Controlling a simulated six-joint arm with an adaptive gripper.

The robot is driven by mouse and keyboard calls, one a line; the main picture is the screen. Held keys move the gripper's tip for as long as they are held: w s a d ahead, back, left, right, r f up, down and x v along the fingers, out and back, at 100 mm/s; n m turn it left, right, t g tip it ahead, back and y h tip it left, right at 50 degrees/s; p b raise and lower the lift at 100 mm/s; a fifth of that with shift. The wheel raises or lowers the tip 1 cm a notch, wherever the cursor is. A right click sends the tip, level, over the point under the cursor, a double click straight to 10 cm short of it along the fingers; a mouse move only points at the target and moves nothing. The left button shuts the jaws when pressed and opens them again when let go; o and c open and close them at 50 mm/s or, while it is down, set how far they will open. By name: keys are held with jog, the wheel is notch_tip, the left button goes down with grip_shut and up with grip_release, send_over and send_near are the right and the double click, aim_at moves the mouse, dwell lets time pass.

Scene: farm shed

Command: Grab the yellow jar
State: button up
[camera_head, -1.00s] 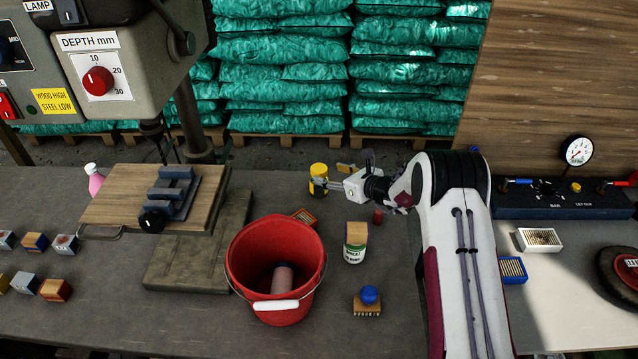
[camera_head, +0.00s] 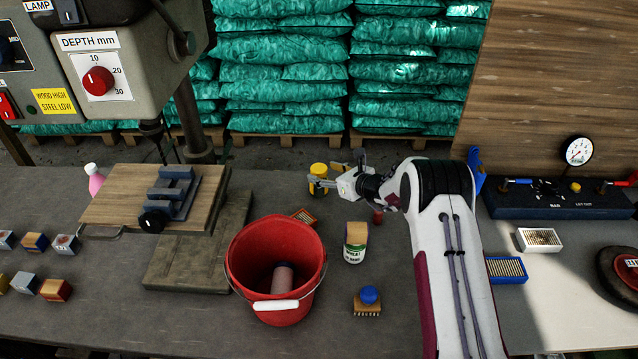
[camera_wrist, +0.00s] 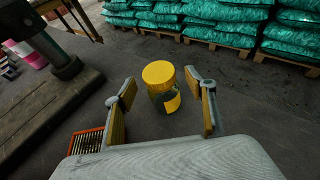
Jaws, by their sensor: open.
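The yellow jar (camera_head: 319,172) stands upright on the grey bench, behind the red bucket in the head view. It has a yellow lid and a dark and yellow body. In the wrist view the yellow jar (camera_wrist: 160,82) stands ahead, between and slightly beyond the two fingertips. My gripper (camera_head: 317,184) reaches in from the right at the jar, and one finger crosses in front of its lower part. In the wrist view my gripper (camera_wrist: 163,92) is open, with a gap on both sides of the jar.
The red bucket (camera_head: 250,250) stands in front, with a cylinder inside. A box of matchstick-like pieces (camera_wrist: 87,142) lies near the left finger. A white-green tin (camera_head: 355,250) and a blue-knobbed brush (camera_head: 368,307) stand nearer. The drill press (camera_head: 130,70) is at left.

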jog(key=shift+x, duration=2)
jog(key=shift+s+f, duration=0.1)
jog(key=c, duration=1.2)
